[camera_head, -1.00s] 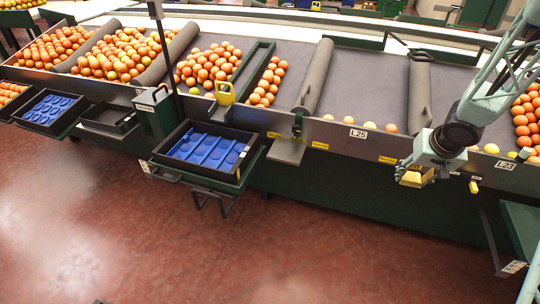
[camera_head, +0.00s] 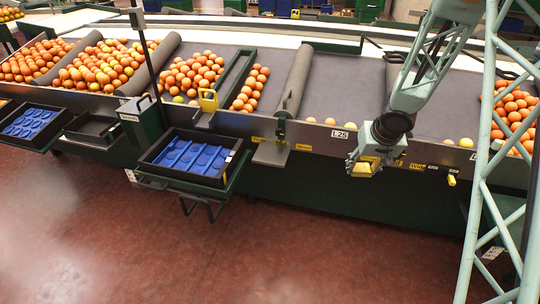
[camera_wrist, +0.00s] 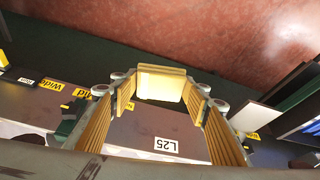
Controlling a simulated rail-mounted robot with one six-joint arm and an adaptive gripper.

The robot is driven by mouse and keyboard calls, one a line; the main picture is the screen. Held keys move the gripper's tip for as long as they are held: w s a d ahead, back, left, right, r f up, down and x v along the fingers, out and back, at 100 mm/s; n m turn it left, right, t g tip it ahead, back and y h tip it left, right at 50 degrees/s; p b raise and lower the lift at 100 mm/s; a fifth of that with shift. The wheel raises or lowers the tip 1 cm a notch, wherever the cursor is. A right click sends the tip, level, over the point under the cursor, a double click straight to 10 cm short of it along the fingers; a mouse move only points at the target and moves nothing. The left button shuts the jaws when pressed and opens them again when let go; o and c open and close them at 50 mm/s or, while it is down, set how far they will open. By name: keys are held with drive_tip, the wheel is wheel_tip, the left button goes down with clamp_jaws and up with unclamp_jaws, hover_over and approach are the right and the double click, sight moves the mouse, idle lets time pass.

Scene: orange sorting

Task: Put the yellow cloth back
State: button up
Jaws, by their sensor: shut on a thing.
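My gripper (camera_head: 366,166) hangs in front of the conveyor's front edge, a little right of the L25 label. It is shut on a pale yellow, flat-looking piece, which I take for the yellow cloth (camera_wrist: 162,84). In the wrist view the cloth sits between the fingertips of my gripper (camera_wrist: 160,96), with the yellow-ribbed fingers on both sides. In the head view the cloth and the yellow fingers are hard to tell apart. The L25 label (camera_wrist: 166,145) shows between the fingers in the wrist view.
A small metal shelf (camera_head: 270,153) juts from the conveyor front, left of my gripper. Further left stands a black crate (camera_head: 234,164) with a blue insert. Oranges (camera_head: 193,73) lie on the belt. The red floor ahead is clear.

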drive_tip(key=w+a+f+m, duration=0.1)
drive_tip(key=w+a+f, duration=0.1)
drive_tip(key=a, duration=1.2)
drive_tip(key=w+a+f+m+h, duration=0.1)
drive_tip(key=w+a, duration=0.1)
drive_tip(key=a, duration=1.2)
drive_tip(key=shift+w+a+f+p, duration=0.3)
drive_tip(key=shift+w+f, duration=0.05)
drive_tip(key=p, duration=0.6)
hover_over(272, 153)
drive_tip(key=s, duration=0.1)
drive_tip(key=shift+s+a+f, duration=0.2)
drive_tip(key=shift+f, duration=0.55)
drive_tip(key=shift+f+b, duration=0.15)
drive_tip(key=shift+b, duration=0.15)
drive_tip(key=shift+f+b, duration=0.35)
drive_tip(key=shift+f, duration=1.25)
drive_tip(key=shift+f+b, duration=0.2)
drive_tip(key=shift+b, duration=0.1)
